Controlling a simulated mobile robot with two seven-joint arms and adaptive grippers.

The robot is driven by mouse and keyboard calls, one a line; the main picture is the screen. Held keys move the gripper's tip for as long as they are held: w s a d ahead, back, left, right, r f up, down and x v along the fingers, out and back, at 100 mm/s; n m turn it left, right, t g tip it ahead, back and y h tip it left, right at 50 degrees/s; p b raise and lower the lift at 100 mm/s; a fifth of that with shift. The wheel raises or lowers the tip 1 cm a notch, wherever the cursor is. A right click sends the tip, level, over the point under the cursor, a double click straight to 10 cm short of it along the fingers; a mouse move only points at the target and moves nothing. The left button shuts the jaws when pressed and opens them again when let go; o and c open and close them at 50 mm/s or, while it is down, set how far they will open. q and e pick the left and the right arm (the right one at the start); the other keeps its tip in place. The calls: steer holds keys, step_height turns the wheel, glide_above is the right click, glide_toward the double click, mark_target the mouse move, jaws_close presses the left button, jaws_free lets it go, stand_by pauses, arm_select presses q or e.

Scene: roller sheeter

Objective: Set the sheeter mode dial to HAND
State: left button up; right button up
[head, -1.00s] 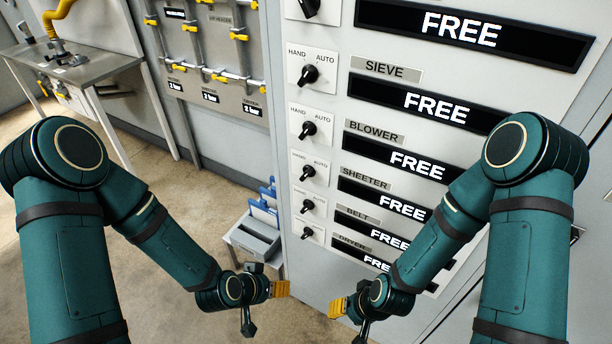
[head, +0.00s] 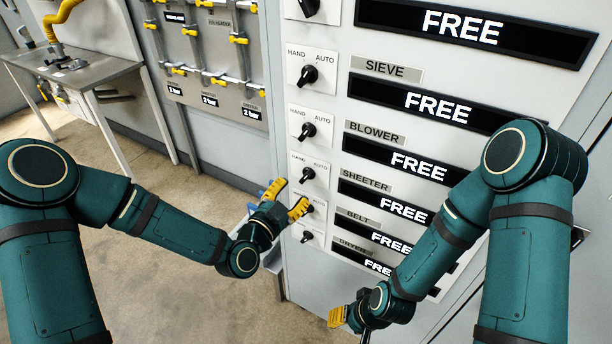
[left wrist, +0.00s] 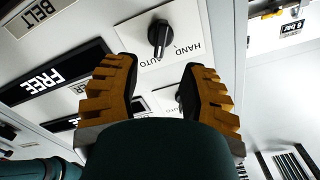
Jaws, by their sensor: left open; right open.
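The sheeter mode dial (head: 308,174) is a black knob on a white plate marked HAND on the left and AUTO on the right, level with the SHEETER label (head: 367,181). My left gripper (head: 294,194) is open and empty, just lower left of this dial. In the left wrist view, upside down, the dial (left wrist: 160,38) stands beyond and above the gap between the open fingers (left wrist: 155,80), apart from them. My right gripper (head: 338,317) is low in front of the cabinet, open and empty.
The blower dial (head: 309,130) is above and the belt dial (head: 308,208) below, partly behind a left fingertip. The dryer dial (head: 307,237) is lowest. Black FREE displays (head: 395,158) line the panel. A steel table (head: 75,68) stands far left.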

mark_target(305, 178)
arm_select(q)
steer(key=x, duration=0.7)
steer(key=shift+w+d, duration=0.1)
steer(key=shift+o, duration=0.2)
jaws_close()
